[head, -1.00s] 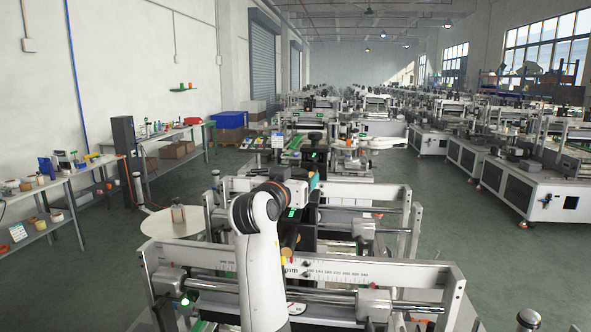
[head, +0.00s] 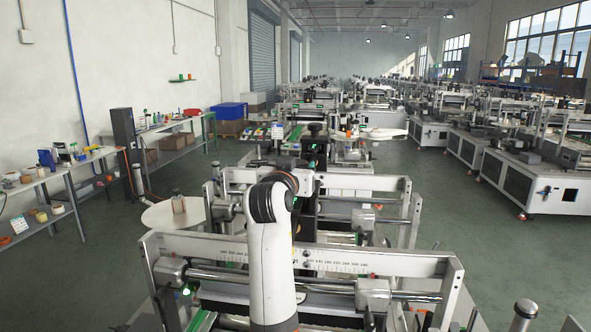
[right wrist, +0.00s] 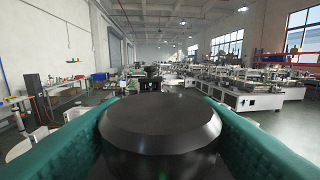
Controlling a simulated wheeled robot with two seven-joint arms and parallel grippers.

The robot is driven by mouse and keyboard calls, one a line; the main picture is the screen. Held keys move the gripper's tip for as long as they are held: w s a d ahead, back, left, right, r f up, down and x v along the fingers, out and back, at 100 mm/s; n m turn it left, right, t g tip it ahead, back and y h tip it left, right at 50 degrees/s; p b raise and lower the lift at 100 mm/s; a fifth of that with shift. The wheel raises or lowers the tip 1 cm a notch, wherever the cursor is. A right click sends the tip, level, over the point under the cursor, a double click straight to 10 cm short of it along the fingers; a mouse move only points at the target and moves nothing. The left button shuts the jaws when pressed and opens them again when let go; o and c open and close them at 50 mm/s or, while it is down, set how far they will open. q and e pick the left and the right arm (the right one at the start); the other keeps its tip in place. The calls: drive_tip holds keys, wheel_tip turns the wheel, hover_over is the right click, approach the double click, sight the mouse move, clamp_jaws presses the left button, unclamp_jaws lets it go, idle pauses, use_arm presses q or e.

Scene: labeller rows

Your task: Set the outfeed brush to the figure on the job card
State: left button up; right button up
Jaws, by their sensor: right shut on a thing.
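My right gripper (right wrist: 156,106) has its green pads on both sides of a round black knob with a bevelled, flat top (right wrist: 160,122), and is shut on it. In the head view my right arm rises from the bottom centre and largely hides this gripper and the knob. The near machine's crossbar (head: 400,262) carries a printed scale (head: 340,267), partly behind my arm; its figures are too small to read surely. I cannot pick out the outfeed brush or a readable job card. My left gripper is not in view.
Steel rails and clamp blocks (head: 373,294) lie across the near machine. A round pale table (head: 172,216) stands to its left. Benches with tools and rolls (head: 40,187) line the left wall. More machines (head: 520,178) fill the right; floor between is clear.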

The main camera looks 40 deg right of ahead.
drive_tip(key=shift+n+t, duration=0.3)
drive_tip(key=shift+t, duration=0.1)
drive_tip(key=o, duration=0.9)
drive_tip(key=shift+o, duration=0.2)
drive_tip(key=shift+a, duration=0.1)
drive_tip(key=shift+s+a, duration=0.15)
drive_tip(key=b+v, duration=0.5)
drive_tip(key=v, duration=0.6)
drive_tip(key=shift+s+a+r+b, duration=0.2)
drive_tip(key=shift+s+r+b, duration=0.05)
drive_tip(key=shift+b, duration=0.1)
